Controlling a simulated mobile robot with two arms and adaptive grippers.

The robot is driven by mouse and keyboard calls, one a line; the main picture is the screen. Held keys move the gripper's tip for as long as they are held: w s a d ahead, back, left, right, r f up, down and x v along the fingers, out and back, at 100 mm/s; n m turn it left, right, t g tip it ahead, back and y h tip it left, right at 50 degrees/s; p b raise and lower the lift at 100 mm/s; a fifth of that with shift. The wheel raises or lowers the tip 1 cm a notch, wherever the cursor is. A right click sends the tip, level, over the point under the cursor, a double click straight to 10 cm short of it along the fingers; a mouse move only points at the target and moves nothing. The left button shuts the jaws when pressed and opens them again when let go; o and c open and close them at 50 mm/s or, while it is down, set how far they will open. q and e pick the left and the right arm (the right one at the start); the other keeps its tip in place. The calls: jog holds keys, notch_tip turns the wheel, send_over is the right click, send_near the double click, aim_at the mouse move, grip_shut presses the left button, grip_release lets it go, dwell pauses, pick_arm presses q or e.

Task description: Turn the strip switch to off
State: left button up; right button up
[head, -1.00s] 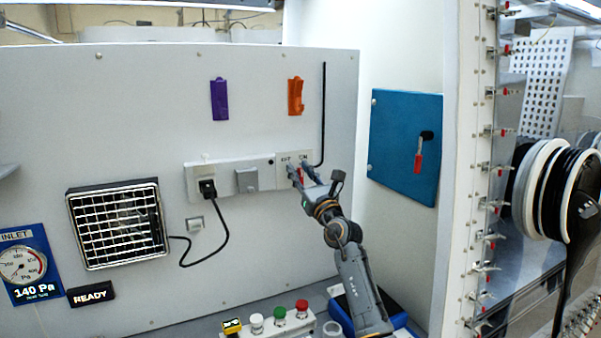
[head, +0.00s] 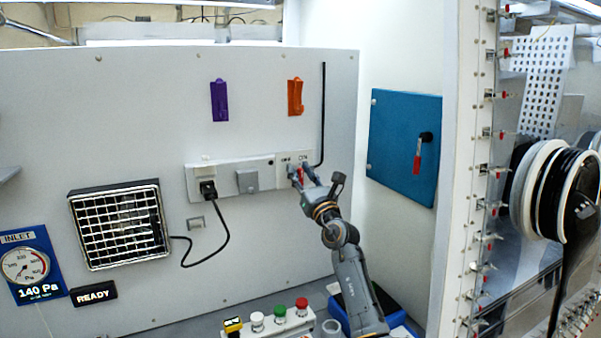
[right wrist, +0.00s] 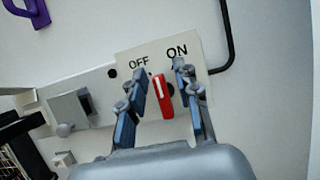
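The strip switch is a red knob (right wrist: 163,97) on a pale plate (right wrist: 132,58) marked OFF at left and ON at right, at the right end of the power strip (head: 215,172). In the right wrist view the knob stands nearly upright on its plate, between the two labels. My right gripper (right wrist: 160,88) is open, with one finger on each side of the knob. A gap shows on both sides. In the head view my right gripper (head: 304,177) partly covers the knob. My left gripper is not in view.
A black plug (head: 208,189) with a cable sits in the strip, left of a grey cover (head: 247,181). A black rod or cable (head: 323,115) runs down beside the switch plate. A blue door (head: 404,148) with a red handle is on the right.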

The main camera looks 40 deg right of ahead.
jog(key=shift+s+a+f, duration=0.1)
jog(key=shift+s+f, duration=0.05)
jog(key=shift+s, duration=0.05)
jog(key=v, duration=1.1)
jog(key=shift+s, duration=0.25)
jog(key=shift+a, duration=0.1)
